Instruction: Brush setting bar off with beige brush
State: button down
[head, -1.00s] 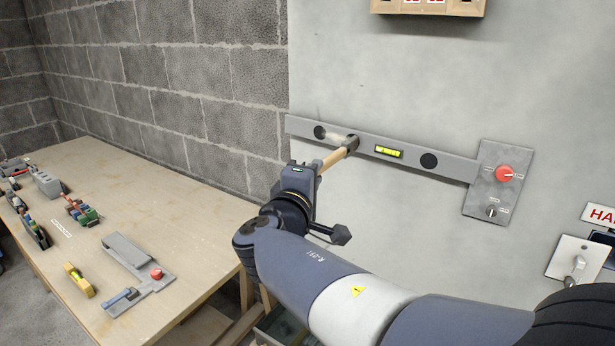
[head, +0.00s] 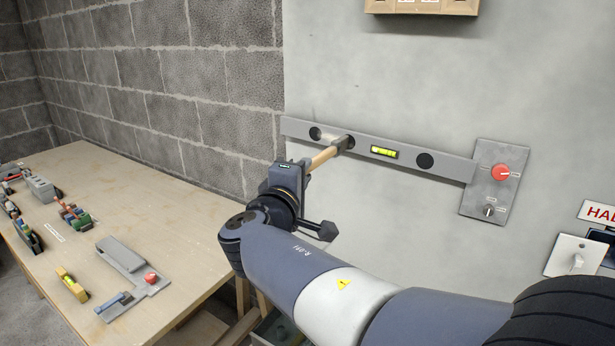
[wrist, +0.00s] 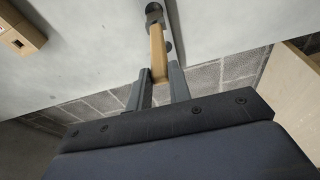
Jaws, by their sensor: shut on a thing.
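The setting bar (head: 453,166) is a long grey bar with dark round marks and a yellow-green level vial, mounted across the pale wall panel and sloping slightly down to the right. My gripper (wrist: 161,84) is shut on the wooden handle of the beige brush (head: 324,157). In the wrist view the brush (wrist: 157,50) points away from me, its dark head at the bar. In the head view the head meets the bar left of the vial; I cannot tell whether it touches. Its bristles are hidden.
A grey plate with a red knob (head: 501,172) stands at the bar's right end. A switch plate (head: 577,256) and a red-lettered sign are lower right. A wooden box (head: 424,5) hangs above. A wooden table (head: 175,205) with several tools stands left.

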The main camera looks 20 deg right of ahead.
jog(key=shift+w+a, duration=2.3)
jog(key=shift+w, duration=0.9)
jog(key=s+d+b, duration=0.5)
jog(key=s+d, duration=0.1)
jog(key=s, duration=0.2)
jog(key=shift+s+d, duration=0.25)
jog(key=shift+s, duration=0.15)
jog(key=shift+f, duration=0.1)
jog(key=s+a+b, duration=0.1)
jog(key=s+a, duration=0.4)
jog(key=a, duration=0.2)
jog(key=shift+s+a, duration=0.15)
dwell(0.3)
